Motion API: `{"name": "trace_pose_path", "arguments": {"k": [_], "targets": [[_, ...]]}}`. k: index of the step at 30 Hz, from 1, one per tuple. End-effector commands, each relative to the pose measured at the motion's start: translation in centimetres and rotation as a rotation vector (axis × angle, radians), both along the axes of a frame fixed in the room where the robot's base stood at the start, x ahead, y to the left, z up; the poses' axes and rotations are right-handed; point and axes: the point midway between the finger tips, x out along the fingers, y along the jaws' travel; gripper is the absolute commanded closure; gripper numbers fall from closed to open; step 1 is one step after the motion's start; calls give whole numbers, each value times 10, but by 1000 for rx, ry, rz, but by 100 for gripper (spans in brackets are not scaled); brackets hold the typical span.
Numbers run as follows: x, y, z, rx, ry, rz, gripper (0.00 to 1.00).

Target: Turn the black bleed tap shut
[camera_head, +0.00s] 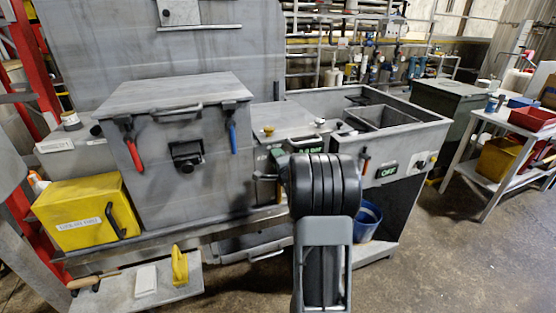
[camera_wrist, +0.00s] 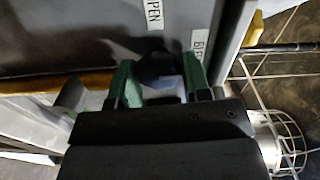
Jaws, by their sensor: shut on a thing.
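The black bleed tap (camera_wrist: 155,66) shows in the wrist view as a dark knob on the grey panel, just under an "OPEN" label (camera_wrist: 154,16). My gripper (camera_wrist: 158,78) has its two green fingers on either side of the tap and is shut on it. A second label starting with "B" (camera_wrist: 199,46) is to the right of the tap, partly cut off by the finger. The tap's exact angle is hard to tell because the fingers and shadow cover much of it. In the head view my arm hides the tap.
In the head view a yellow box (camera_head: 75,215) and a grey cabinet with red and blue handles (camera_head: 180,150) stand left of my arm. A blue bucket (camera_head: 367,222) is at right.

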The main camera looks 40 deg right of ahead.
Motion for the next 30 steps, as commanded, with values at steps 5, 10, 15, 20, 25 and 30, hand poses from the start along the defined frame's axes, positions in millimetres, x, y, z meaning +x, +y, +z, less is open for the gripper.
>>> {"name": "trace_pose_path", "arguments": {"k": [5,10,15,20,25,30], "targets": [[0,0,-1,6,0,-1,79],[0,0,-1,6,0,-1,80],[0,0,-1,5,-1,-1,42],[0,0,0,4,0,0,34],[-1,0,0,3,-1,0,34],[-16,4,0,3,-2,-1,34]]}}
